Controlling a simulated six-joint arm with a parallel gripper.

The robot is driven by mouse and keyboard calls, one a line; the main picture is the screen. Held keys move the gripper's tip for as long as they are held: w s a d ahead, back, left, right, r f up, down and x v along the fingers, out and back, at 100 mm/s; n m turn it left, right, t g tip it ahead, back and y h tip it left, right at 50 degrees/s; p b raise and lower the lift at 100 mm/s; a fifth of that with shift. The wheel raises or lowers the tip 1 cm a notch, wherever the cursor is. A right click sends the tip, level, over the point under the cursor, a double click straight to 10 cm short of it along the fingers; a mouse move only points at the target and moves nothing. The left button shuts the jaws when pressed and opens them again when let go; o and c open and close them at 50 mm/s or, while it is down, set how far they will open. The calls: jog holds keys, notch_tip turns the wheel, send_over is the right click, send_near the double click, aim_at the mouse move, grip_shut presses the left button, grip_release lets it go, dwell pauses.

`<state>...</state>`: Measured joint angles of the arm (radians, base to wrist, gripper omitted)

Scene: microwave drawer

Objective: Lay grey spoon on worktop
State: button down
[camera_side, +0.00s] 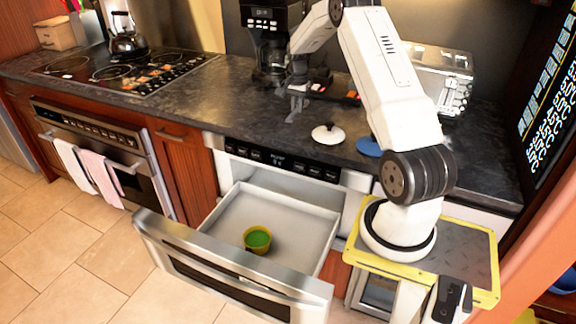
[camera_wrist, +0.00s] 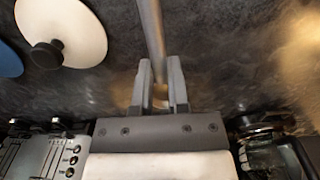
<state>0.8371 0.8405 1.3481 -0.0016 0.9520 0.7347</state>
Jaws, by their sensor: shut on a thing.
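My gripper (camera_wrist: 160,78) is shut on the grey spoon (camera_wrist: 152,30), whose straight handle runs from between the fingers to the top edge of the wrist view. The spoon's bowl end is out of that view. In the side view my gripper (camera_side: 295,100) is low over the dark worktop (camera_side: 218,104), in front of the coffee machine. The spoon is too small there to tell clearly from the fingers. I cannot tell whether it touches the worktop, which also fills the background of the wrist view (camera_wrist: 225,45).
A white lid with a dark knob (camera_side: 328,134) and a blue plate (camera_side: 369,146) lie right of my gripper. The coffee machine (camera_side: 272,25) and toaster (camera_side: 440,75) stand behind. The microwave drawer (camera_side: 222,272) is open, holding a yellow-green cup (camera_side: 257,240). The worktop to the left is clear.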

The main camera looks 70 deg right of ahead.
aim_at(295, 124)
jog(key=shift+w+d+f, duration=0.3)
jog(key=shift+w+f, duration=0.05)
jog(key=shift+f, duration=0.2)
jog(key=shift+w+d+f, duration=0.15)
jog(key=shift+w+f, duration=0.05)
jog(key=shift+f, duration=1.6)
jog(key=shift+f, duration=0.2)
jog(key=c, duration=0.6)
grip_release()
jog(key=shift+r, duration=0.15)
notch_tip(295, 124, up, 12)
jog(key=shift+r, duration=0.1)
